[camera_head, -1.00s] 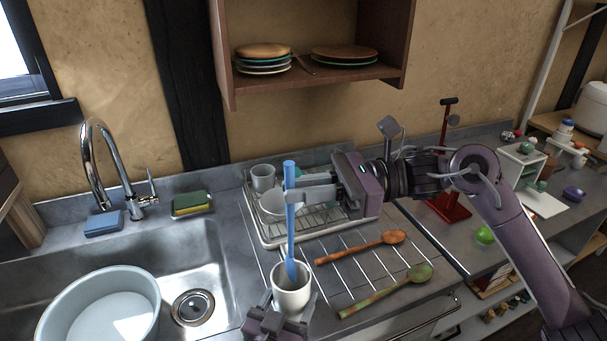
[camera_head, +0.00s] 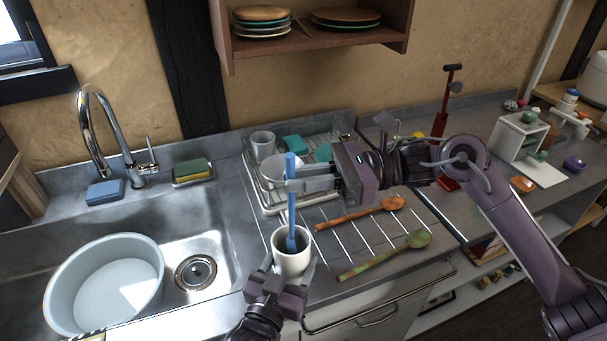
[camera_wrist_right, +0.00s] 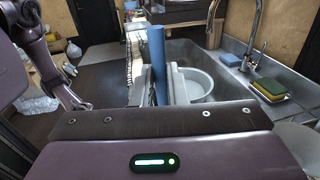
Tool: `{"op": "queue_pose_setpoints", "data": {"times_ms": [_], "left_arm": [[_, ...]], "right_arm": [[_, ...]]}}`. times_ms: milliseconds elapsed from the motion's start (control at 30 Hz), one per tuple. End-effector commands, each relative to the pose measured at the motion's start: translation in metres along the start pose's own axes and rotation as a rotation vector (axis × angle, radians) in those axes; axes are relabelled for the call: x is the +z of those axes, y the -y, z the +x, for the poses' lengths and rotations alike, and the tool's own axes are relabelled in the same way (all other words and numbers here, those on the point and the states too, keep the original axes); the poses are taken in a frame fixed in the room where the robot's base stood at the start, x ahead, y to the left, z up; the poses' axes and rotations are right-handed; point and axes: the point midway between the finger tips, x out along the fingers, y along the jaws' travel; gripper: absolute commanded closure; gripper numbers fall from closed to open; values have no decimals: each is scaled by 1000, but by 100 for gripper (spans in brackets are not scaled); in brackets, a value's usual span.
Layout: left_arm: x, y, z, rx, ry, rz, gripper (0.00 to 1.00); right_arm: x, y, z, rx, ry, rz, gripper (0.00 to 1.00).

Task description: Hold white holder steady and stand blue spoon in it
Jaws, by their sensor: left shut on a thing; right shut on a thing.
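The white holder (camera_head: 292,262) stands upright on the counter's front part, just right of the sink. My left gripper (camera_head: 285,277) is shut on the holder from the front, low on its side. The blue spoon (camera_head: 291,205) is upright, with its wide end down inside the holder's mouth. My right gripper (camera_head: 312,184) is shut on the spoon's upper handle, above the holder. The handle (camera_wrist_right: 157,65) also rises between the fingers in the right wrist view. Whether the spoon touches the holder's bottom is hidden.
An orange spoon (camera_head: 361,213) and a green-brown spoon (camera_head: 384,255) lie on the ridged counter to the right. A dish rack (camera_head: 262,196) with cups stands behind. The sink with a large pale basin (camera_head: 104,283) is at left.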

Motion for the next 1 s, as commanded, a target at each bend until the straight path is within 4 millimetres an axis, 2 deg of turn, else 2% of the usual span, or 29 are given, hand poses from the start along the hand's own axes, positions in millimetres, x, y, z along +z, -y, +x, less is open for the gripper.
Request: {"op": "queue_pose_setpoints", "data": {"times_ms": [67,100,267,533,667,1000], "left_arm": [[0,0,0,-1,1,0,71],[0,0,0,-1,1,0,71],[0,0,0,-1,1,0,71],[0,0,0,-1,1,0,71],[0,0,0,-1,1,0,71],[0,0,0,-1,1,0,71]], "right_arm": [[0,0,0,0,0,0,100],[0,0,0,0,0,0,82],[0,0,0,0,0,0,61],[0,0,-1,0,-1,0,61],[0,1,-11,-3,-3,0,61],[0,1,-80,-5,-5,0,61]]}}
